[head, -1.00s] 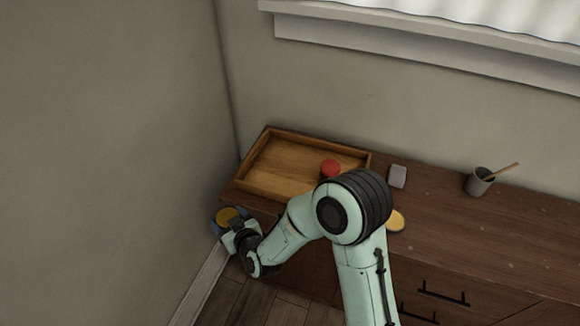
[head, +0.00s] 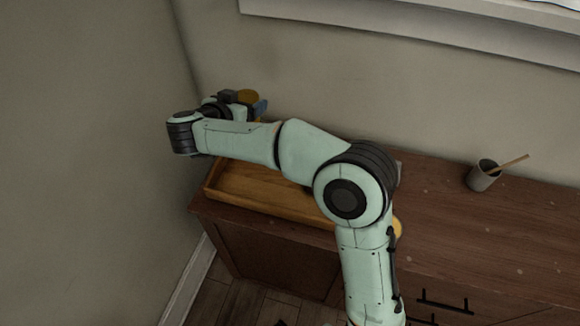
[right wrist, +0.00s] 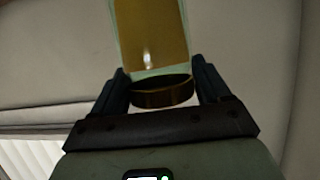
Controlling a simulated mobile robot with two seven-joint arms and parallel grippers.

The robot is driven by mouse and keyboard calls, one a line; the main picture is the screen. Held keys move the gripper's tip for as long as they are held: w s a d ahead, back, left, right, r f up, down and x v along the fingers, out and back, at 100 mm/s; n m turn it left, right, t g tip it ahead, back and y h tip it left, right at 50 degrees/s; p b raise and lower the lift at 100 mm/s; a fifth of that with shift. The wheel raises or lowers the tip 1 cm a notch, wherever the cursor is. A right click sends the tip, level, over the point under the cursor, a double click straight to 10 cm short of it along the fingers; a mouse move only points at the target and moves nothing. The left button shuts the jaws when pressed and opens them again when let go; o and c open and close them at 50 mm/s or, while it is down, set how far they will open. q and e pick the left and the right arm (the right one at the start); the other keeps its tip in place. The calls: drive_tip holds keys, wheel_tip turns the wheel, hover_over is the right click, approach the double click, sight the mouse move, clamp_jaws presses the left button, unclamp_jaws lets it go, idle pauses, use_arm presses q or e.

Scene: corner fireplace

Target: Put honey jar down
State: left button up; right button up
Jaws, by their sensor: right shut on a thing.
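My right gripper (head: 244,104) is shut on the jar. In the right wrist view the jar (right wrist: 150,38) stands out between the two fingers of the gripper (right wrist: 160,86). The jar's underside and any gap to the tray are hidden in the head view. My left gripper is not in view.
The wooden tray (head: 264,190) lies on the left end of the brown cabinet (head: 450,215), partly under my right arm. A yellow round thing (head: 397,228) peeks out beside the arm. A grey cup (head: 481,176) with a stick stands right. Walls close off the left and back.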

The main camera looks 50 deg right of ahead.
drive_tip(key=shift+s+d+f, duration=0.1)
drive_tip(key=shift+f, duration=0.15)
drive_tip(key=shift+f+b, duration=2.25)
drive_tip(key=shift+f, duration=7.35)
drive_tip(key=shift+f, duration=0.15)
drive_tip(key=o, duration=1.3)
drive_tip(key=shift+f, duration=0.1)
drive_tip(key=shift+s+a+r, duration=0.1)
drive_tip(key=shift+a+r, duration=0.25)
drive_tip(key=shift+a, duration=0.05)
drive_tip(key=p+v, duration=0.1)
drive_tip(key=v, duration=1)
drive_tip(key=shift+a, duration=0.15)
